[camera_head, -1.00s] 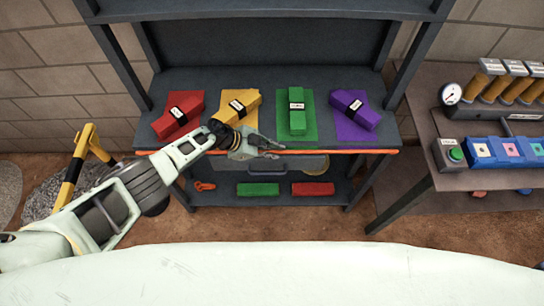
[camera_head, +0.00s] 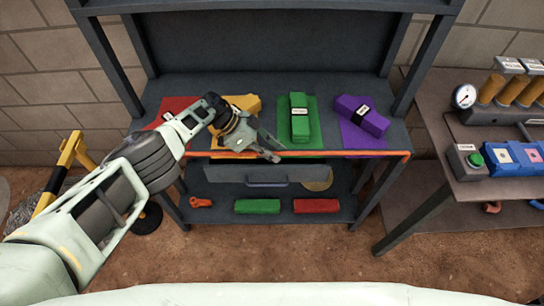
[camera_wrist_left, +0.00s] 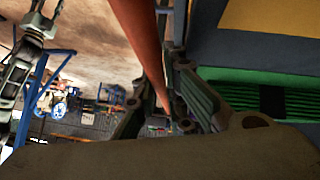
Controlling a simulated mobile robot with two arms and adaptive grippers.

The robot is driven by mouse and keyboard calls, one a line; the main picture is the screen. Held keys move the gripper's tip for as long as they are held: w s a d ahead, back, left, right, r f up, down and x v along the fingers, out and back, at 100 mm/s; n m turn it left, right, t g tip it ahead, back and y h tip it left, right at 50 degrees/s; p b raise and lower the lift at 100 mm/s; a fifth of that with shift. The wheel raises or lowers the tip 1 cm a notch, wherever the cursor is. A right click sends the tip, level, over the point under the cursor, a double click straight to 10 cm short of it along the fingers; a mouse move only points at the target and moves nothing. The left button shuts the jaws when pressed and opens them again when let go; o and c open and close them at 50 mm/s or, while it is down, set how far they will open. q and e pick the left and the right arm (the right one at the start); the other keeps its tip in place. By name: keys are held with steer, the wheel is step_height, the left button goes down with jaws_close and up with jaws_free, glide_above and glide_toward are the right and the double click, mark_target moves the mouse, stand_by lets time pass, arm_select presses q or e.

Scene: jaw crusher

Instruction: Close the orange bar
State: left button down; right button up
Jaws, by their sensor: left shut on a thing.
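The orange bar (camera_head: 370,154) runs along the front edge of the dark workbench (camera_head: 235,86) in the head view. My left gripper (camera_head: 268,153) reaches in from the left and is shut on the bar near its middle, in front of the yellow and green blocks. In the left wrist view the bar (camera_wrist_left: 143,38) runs lengthwise down between the fingers of the left gripper (camera_wrist_left: 158,95). The bar's left part is partly behind my arm in the head view. My right gripper is not in view.
Red, yellow (camera_head: 248,104), green (camera_head: 300,118) and purple (camera_head: 362,114) blocks lie on coloured mats on the bench. A lower shelf holds a green and a red block (camera_head: 316,205). A side table (camera_head: 455,182) with gauge and buttons stands right. A yellow barrier (camera_head: 62,170) stands left.

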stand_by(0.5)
arm_select(q)
steer(key=c, duration=1.8)
jaws_free()
steer(key=shift+d, duration=0.1)
steer(key=shift+w+a+r, duration=0.15)
steer(key=shift+a+r, duration=0.1)
steer(key=shift+a, duration=0.1)
steer(key=v, duration=0.7)
